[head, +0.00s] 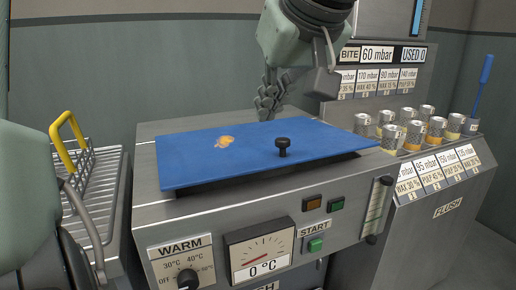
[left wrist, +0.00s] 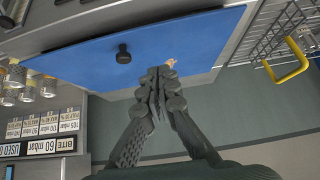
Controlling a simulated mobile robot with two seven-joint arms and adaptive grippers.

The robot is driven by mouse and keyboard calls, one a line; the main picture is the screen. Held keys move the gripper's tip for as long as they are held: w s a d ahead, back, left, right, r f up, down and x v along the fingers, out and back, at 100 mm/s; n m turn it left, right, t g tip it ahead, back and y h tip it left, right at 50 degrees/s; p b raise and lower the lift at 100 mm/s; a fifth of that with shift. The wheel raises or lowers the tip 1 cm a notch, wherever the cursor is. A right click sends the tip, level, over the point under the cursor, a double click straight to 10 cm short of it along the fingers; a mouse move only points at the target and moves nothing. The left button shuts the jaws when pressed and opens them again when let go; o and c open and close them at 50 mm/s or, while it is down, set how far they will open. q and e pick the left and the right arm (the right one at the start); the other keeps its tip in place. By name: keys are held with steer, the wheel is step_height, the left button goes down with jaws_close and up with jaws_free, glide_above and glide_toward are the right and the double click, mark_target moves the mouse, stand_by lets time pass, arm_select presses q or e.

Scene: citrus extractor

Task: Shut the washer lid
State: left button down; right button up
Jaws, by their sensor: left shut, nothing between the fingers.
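The washer lid (head: 240,155) is a flat blue panel with a black knob (head: 282,147) and an orange mark. It lies over the top of the grey washer (head: 215,230). A dark strip shows under its front edge, so I cannot tell whether it is fully seated. My left gripper (head: 268,106) is shut and empty, near the lid's back edge. In the left wrist view the closed fingers (left wrist: 158,82) point toward the blue lid (left wrist: 165,50) and its knob (left wrist: 124,54). I cannot tell whether they touch it. My right gripper is not in view.
A wire rack with a yellow handle (head: 67,132) stands left of the washer. To the right are several metal-banded cups (head: 414,132), labelled panels and a blue-handled lever (head: 485,75). Dials and buttons cover the washer's front.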

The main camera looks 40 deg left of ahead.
arm_select(q)
glide_above(250, 166)
steer(key=s+d, duration=0.1)
steer(key=d, duration=0.2)
step_height(250, 166, down, 6)
steer(key=f, duration=0.3)
steer(key=shift+a+f, duration=0.15)
steer(key=shift+a, duration=0.1)
steer(key=shift+f, duration=0.45)
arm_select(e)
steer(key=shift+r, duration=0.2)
arm_select(q)
steer(key=shift+f, duration=0.1)
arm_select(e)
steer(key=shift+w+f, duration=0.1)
